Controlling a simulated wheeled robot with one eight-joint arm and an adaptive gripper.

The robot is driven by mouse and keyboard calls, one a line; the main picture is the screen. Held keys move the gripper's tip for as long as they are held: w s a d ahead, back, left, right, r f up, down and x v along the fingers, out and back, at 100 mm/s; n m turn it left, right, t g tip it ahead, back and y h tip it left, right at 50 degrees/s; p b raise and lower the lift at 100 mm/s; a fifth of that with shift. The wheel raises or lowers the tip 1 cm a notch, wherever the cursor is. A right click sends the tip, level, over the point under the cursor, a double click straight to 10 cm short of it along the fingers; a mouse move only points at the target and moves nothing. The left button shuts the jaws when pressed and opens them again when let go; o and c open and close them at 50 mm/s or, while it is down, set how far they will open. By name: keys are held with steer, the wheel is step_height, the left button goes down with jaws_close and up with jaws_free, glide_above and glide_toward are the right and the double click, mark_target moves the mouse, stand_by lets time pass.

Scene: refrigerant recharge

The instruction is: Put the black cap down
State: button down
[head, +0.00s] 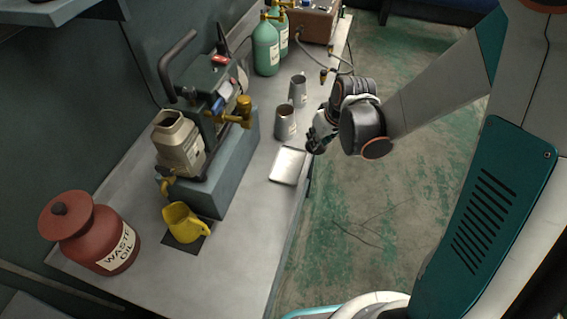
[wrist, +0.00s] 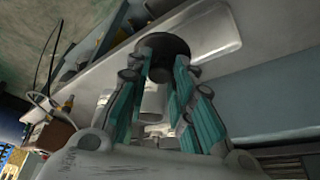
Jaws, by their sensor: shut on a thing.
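My gripper (head: 318,138) is shut on the black cap (wrist: 166,44). In the wrist view the cap is a dark round disc between the fingertips (wrist: 163,66). In the head view the cap (head: 313,149) is small, dark and partly hidden by my fingers. My gripper is by the right edge of the grey bench (head: 236,245), close to the upper right corner of a pale shallow tray (head: 288,166). The tray also shows behind the cap in the wrist view (wrist: 215,36). I cannot tell whether the cap touches the bench or tray.
Two grey mugs (head: 285,122) (head: 298,91) stand just behind the tray. A pump (head: 208,85) and beige jug (head: 178,143) are to the left, with a yellow pitcher (head: 183,223) and a red waste-oil jar (head: 90,232) in front. Green cylinders (head: 266,48) stand at the back.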

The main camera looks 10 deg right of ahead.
steer(key=w+a+r+n+g+y+p, duration=0.1)
steer(key=w+a+r+n+g+y, duration=0.1)
steer(key=a+r+n, duration=0.6)
steer(key=shift+m+y, duration=0.3)
steer(key=shift+m, duration=0.1)
steer(key=f+b, duration=0.3)
steer(key=f, duration=0.6)
steer(key=f+b, duration=0.3)
steer(key=f, duration=0.6)
steer(key=shift+d+f, duration=0.2)
steer(key=shift+f, duration=0.2)
steer(key=shift+f, duration=0.1)
steer(key=shift+f+b, duration=0.15)
steer(key=shift+b, duration=0.2)
steer(key=c, duration=1.4)
jaws_free()
